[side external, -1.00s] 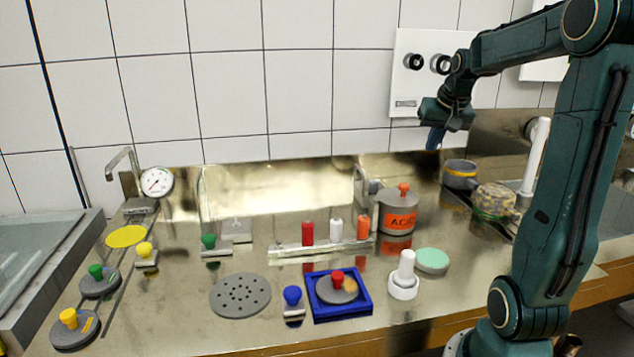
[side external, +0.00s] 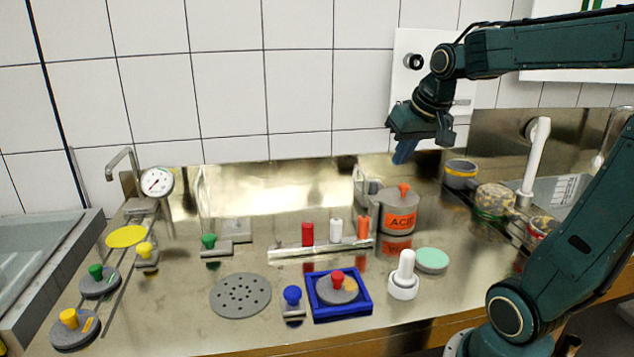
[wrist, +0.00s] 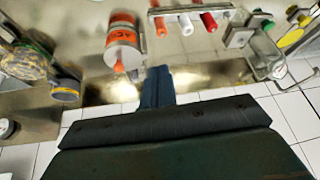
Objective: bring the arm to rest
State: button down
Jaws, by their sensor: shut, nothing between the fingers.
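My gripper (side external: 404,152) hangs in the air above the back of the steel worktop, in front of the tiled wall. Its blue fingers point down and are shut with nothing between them. In the wrist view the shut fingers (wrist: 157,86) show at the middle, pointing toward the worktop. In the side external view the grey ACID pot (side external: 399,222) with an orange knob stands below my gripper, clearly apart from it. The pot also shows in the wrist view (wrist: 122,42), just left of the fingers.
A blue tray (side external: 318,313) holds a grey disc with a red knob (side external: 337,280). Red, white and orange cylinders stand in a rack (side external: 290,251). A white stamp (side external: 404,282) and a green disc (side external: 432,261) are at front right. A white tap (side external: 534,160) stands at right.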

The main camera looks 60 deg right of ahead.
jog(key=s+a+f+n+y, duration=0.1)
jog(key=s+a+f+n, duration=0.1)
jog(key=a, duration=0.6)
jog(key=s+a+f+n+t+y, duration=0.1)
jog(key=s+a+f+n, duration=0.1)
jog(key=s+a+n, duration=0.3)
jog(key=shift+s+a, duration=0.75)
jog(key=shift+a, duration=0.95)
